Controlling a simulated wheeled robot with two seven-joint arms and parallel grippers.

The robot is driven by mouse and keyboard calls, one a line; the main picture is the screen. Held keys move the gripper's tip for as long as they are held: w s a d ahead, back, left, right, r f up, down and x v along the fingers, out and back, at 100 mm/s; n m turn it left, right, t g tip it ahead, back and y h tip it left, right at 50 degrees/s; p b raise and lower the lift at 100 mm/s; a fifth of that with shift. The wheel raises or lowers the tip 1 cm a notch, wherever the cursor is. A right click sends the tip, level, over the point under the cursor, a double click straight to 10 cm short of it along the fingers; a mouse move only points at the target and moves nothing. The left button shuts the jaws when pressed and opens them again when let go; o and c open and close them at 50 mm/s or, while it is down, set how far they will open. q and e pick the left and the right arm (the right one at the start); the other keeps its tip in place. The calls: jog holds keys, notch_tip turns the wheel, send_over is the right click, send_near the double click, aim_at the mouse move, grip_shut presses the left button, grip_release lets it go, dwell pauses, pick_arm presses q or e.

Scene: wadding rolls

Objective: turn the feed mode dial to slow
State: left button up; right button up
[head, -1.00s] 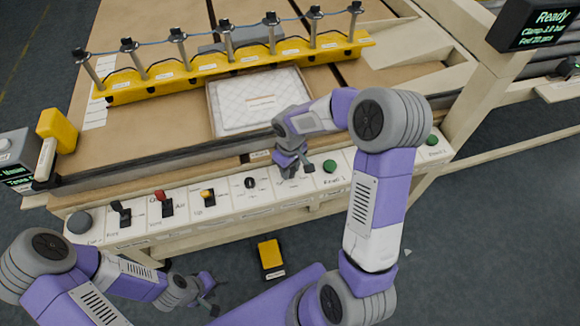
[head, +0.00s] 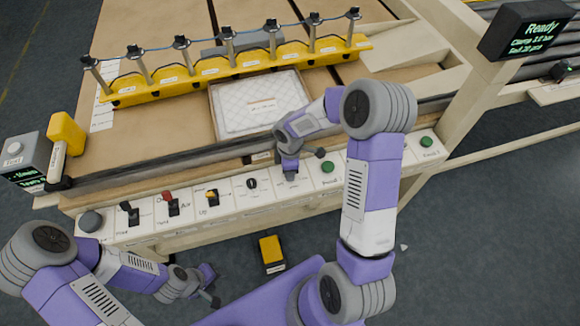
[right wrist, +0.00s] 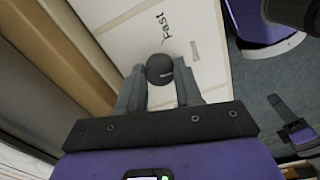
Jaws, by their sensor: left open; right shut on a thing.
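The feed mode dial (right wrist: 160,66) is a dark round knob on the white panel in the right wrist view. A "Fast" label is printed beyond it, and a smaller label beside it is too blurred to read. My right gripper (right wrist: 160,82) is shut on the dial, one finger on each side. In the head view my right gripper (head: 290,172) points down at the panel and hides the dial. My left gripper (head: 211,289) is open and empty, low in front of the panel.
The control panel (head: 230,208) also carries a black knob (head: 252,183), a red switch (head: 168,196), a yellow switch (head: 212,196) and green buttons (head: 328,166). A yellow rail with posts (head: 200,73) and a quilted white pad (head: 262,103) lie behind. A yellow-black box (head: 271,252) is on the floor.

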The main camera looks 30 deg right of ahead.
jog(key=shift+n, duration=0.6)
jog(key=o, duration=1)
jog(key=shift+o, duration=0.2)
jog(key=shift+r+p, duration=0.1)
jog(key=shift+p, duration=0.2)
notch_tip(320, 180, up, 8)
jog(key=shift+f+p, duration=0.25)
jog(key=shift+p, duration=0.65)
